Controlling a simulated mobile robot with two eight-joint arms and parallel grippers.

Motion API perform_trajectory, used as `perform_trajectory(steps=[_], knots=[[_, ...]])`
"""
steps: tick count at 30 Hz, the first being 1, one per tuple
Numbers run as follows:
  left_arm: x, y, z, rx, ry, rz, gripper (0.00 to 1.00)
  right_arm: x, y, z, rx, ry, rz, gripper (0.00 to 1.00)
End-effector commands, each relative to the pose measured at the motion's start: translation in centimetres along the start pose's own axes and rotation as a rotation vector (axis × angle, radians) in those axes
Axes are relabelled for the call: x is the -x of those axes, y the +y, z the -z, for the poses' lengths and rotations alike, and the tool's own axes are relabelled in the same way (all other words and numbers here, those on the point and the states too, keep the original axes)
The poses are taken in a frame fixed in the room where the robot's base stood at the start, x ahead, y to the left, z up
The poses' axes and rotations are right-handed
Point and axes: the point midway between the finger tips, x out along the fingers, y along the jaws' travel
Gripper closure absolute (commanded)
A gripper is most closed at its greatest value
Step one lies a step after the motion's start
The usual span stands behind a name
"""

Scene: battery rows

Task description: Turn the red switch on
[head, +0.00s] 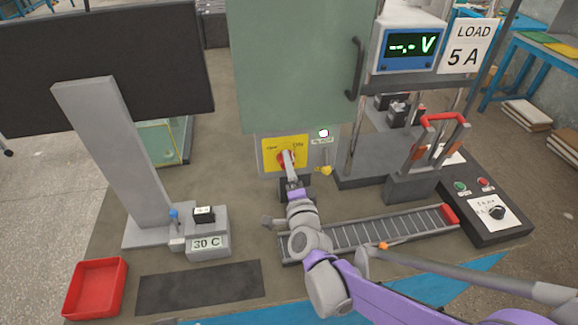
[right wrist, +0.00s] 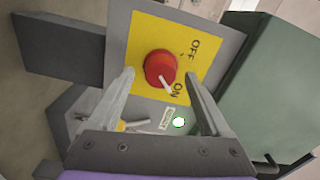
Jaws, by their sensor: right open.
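The red switch (right wrist: 158,66) is a round knob on a yellow plate (right wrist: 140,42) with OFF and ON printed on it. Its white mark points to the lower right in the right wrist view, towards the word ON. In the head view the red switch (head: 285,157) is partly hidden behind my right gripper (head: 289,170). In the right wrist view my right gripper (right wrist: 159,76) is open, with one finger on each side of the knob. I cannot tell whether the fingers touch it. My left gripper is not in view.
A lit lamp (head: 323,132) and a small yellow-tipped lever (head: 325,170) are right of the plate. A green door with a handle (head: 354,70) stands above. The meter (head: 410,46) reads "--.- V". A slatted track (head: 380,232) lies in front; a red tray (head: 96,288) is front left.

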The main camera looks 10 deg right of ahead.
Motion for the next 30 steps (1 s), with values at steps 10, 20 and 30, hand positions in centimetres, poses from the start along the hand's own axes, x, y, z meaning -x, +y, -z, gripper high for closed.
perform_trajectory(steps=[10,20,30], knots=[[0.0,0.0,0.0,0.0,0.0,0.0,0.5,7.0,0.0,0.0,-0.002,-0.001,0.0,0.19],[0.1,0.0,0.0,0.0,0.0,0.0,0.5,9.6,0.0,0.0,0.0,-0.001,0.0,0.19],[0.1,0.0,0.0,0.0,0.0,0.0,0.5,9.6,0.0,0.0,-0.001,0.0,0.0,0.19]])
